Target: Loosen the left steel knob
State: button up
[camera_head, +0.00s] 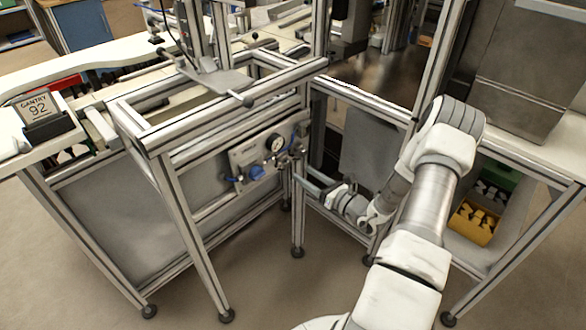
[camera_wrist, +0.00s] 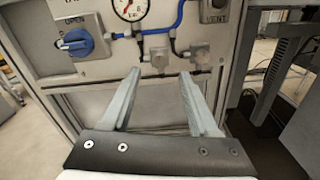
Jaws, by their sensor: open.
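The left steel knob (camera_wrist: 159,58) shows in the wrist view as a small grey metal piece low on the panel, under the blue tubing. The right steel knob (camera_wrist: 200,62) sits just to its right. My gripper (camera_wrist: 160,73) is open and empty. Its two fingers point at the panel, with the left knob just beyond and between the fingertips; I see no contact. In the head view my gripper (camera_head: 299,178) reaches left toward the panel's lower right side, and the knobs are too small to tell apart there.
The panel (camera_head: 240,158) carries a round gauge (camera_wrist: 131,7), a blue rotary handle (camera_wrist: 75,43) at left, and a grey vent control (camera_wrist: 214,10) at upper right. Aluminium frame posts (camera_head: 298,215) stand close beside my gripper.

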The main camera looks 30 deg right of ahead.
aim_at(289, 164)
jog(key=x, duration=0.5)
jog(key=shift+w+a, duration=0.15)
jog(key=shift+w, duration=0.2)
grip_shut()
